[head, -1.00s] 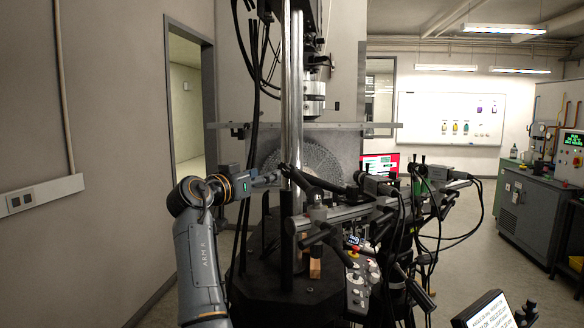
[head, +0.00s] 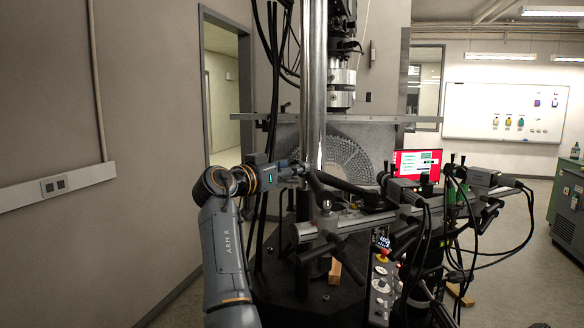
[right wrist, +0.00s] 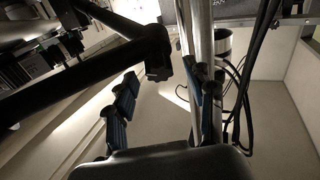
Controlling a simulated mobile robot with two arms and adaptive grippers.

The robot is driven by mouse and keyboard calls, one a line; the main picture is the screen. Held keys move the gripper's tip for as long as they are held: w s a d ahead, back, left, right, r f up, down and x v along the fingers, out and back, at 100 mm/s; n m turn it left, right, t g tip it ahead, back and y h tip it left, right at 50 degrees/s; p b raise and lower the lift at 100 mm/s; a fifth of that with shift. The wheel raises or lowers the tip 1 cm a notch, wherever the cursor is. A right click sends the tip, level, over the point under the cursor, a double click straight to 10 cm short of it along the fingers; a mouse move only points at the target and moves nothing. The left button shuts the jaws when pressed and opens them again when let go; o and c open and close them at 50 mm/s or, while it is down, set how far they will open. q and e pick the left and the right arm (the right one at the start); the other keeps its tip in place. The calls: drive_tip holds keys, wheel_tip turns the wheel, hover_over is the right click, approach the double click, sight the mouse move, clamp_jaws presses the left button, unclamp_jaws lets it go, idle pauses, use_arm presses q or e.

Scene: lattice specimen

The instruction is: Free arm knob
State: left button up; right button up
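My right gripper (head: 291,172) is at the end of my grey arm in the head view, beside the bright steel column. In the right wrist view its blue-padded fingers (right wrist: 160,92) stand apart with nothing between the pads. A black jointed arm (head: 345,187) lies just right of the gripper in the head view. A dark bar with a small knob-like end (right wrist: 157,66) crosses the right wrist view near the fingertips. I cannot tell whether it touches them or which knob is the task's. My left gripper is out of view.
The steel column (head: 313,90) stands close to my right gripper. A lattice disc (head: 350,158) sits behind. Cameras on a crossbar (head: 370,222), hanging cables (head: 423,245) and a control box (head: 381,292) crowd the right. The wall side at left is clear.

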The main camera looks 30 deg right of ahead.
drive_tip(key=shift+d, duration=0.1)
clamp_jaws()
